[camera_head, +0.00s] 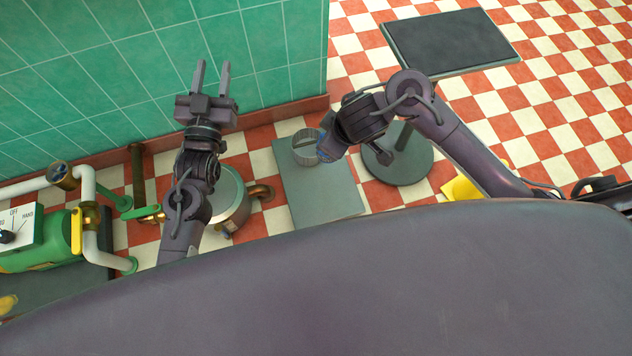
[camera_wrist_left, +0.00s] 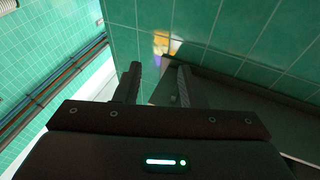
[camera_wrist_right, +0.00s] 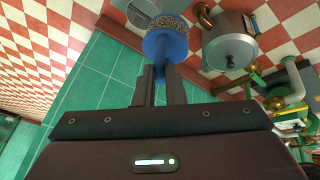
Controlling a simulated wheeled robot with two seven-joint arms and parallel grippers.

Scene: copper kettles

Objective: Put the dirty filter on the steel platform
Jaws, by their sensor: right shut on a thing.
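The dirty filter (camera_wrist_right: 165,38), blue with a dark speckled end, is between the fingertips of my right gripper (camera_wrist_right: 162,78) in the right wrist view. In the head view only a bit of its blue (camera_head: 324,152) shows beside my right gripper (camera_head: 332,150); the arm hides most of it. It is close to a grey ribbed canister (camera_head: 303,147) on a flat grey platform (camera_head: 330,195), which I take for the steel platform. I cannot tell its height above it. My left gripper (camera_head: 212,75) is open and empty in front of the green tiled wall.
A metal vessel (camera_head: 231,205) with a copper pipe stands left of the platform. Pipes and a green pump (camera_head: 40,240) are at far left. A dark-topped pedestal table (camera_head: 450,40) stands at upper right. A yellow object (camera_head: 460,188) lies partly behind my right arm.

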